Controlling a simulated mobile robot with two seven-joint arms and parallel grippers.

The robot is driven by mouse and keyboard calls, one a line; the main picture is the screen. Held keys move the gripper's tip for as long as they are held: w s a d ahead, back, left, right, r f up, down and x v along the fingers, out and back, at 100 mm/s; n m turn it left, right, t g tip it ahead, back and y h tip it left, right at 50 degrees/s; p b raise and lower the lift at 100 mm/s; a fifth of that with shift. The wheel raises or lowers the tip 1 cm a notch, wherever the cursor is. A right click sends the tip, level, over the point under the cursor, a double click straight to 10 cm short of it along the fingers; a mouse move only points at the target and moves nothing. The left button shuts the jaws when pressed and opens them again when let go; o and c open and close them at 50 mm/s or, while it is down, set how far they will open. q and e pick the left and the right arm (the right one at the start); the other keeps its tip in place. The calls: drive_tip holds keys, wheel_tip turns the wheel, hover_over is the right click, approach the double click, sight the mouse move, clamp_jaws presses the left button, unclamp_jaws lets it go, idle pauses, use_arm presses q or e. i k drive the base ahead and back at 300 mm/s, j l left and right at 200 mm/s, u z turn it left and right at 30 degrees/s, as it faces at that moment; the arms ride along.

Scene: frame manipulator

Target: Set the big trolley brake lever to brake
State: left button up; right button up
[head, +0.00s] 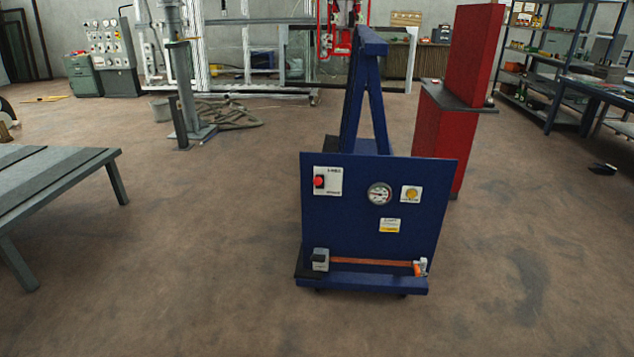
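The big blue trolley (340,225) stands in the middle of the floor, its upright panel facing me. A long orange bar (370,262), which looks like the brake lever, lies almost level along the panel's lower edge. Its left end meets a grey block (320,259) and its right end a small white and orange fitting (420,267). I cannot tell from this distance which setting it is in. The panel also carries a red button (319,181), a round gauge (380,194), a yellow knob (411,194) and a label. Neither of my grippers is in view.
A grey metal table (50,185) stands at the left. A red cabinet (443,140) stands close behind the trolley on the right, with shelves (560,60) farther back. The floor in front of the trolley and to its right is clear.

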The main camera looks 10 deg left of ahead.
sight(318, 180)
drive_tip(key=i+j+z, duration=0.25)
drive_tip(key=i, duration=0.2)
drive_tip(key=i+j+z, duration=0.2)
drive_tip(key=i+j, duration=0.2)
drive_tip(key=i+j+z, duration=0.25)
drive_tip(key=i+j, duration=0.15)
drive_tip(key=i+j+z, duration=0.2)
drive_tip(key=i+j, duration=0.15)
drive_tip(key=j, duration=0.3)
drive_tip(key=i+j+z, duration=0.25)
drive_tip(key=j, duration=0.3)
